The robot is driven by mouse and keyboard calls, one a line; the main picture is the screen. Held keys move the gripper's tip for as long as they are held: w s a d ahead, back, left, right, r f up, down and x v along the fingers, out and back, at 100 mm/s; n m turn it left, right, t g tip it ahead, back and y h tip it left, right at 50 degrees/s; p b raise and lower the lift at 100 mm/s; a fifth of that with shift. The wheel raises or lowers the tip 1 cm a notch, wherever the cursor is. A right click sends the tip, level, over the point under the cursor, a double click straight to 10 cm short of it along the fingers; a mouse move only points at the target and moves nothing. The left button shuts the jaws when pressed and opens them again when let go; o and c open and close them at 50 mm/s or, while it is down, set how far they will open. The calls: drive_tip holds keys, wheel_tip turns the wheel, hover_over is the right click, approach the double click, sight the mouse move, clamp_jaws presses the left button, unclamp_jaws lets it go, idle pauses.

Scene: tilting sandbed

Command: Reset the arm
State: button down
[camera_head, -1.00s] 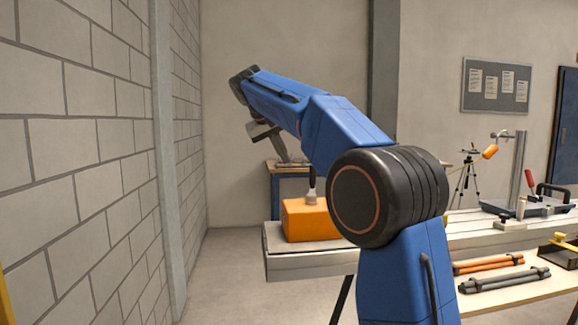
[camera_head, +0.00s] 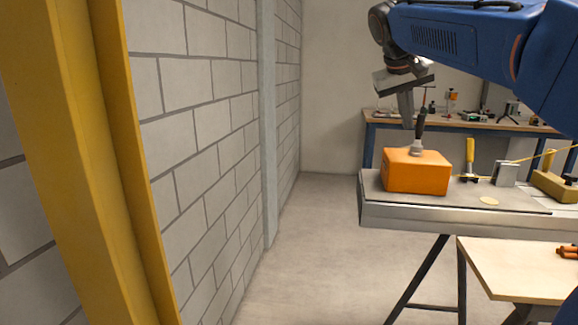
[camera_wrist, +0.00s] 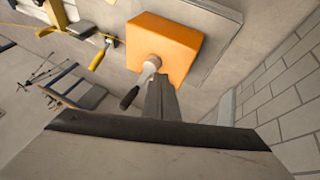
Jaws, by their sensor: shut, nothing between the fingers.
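My blue arm reaches in from the upper right in the head view. My gripper (camera_head: 406,108) hangs from the dark wrist, its narrow fingers pointing down and together, with nothing seen between them. An orange block (camera_head: 416,174) sits at the left end of the grey bench, with a dark-handled tool (camera_head: 420,127) with a pale round base upright on it. In the head view the gripper overlaps the tool's handle. In the wrist view my gripper (camera_wrist: 160,98) appears beside the tool (camera_wrist: 140,84) and over the edge of the orange block (camera_wrist: 170,48); I cannot tell whether they touch.
A yellow post (camera_head: 95,150) stands close at the left, before a block wall (camera_head: 200,130). The grey bench (camera_head: 480,222) holds a yellow-handled tool (camera_head: 469,158) and a metal block (camera_head: 506,173). A wooden table (camera_head: 520,272) is at lower right. Floor between wall and bench is clear.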

drive_tip(key=s+a+f+y, duration=0.2)
drive_tip(key=s+f+y, duration=0.2)
drive_tip(key=s+f, duration=3)
drive_tip(key=shift+s+f+n, duration=0.2)
drive_tip(key=shift+s+n, duration=0.2)
drive_tip(key=shift+s, duration=0.1)
drive_tip(key=shift+r, duration=0.1)
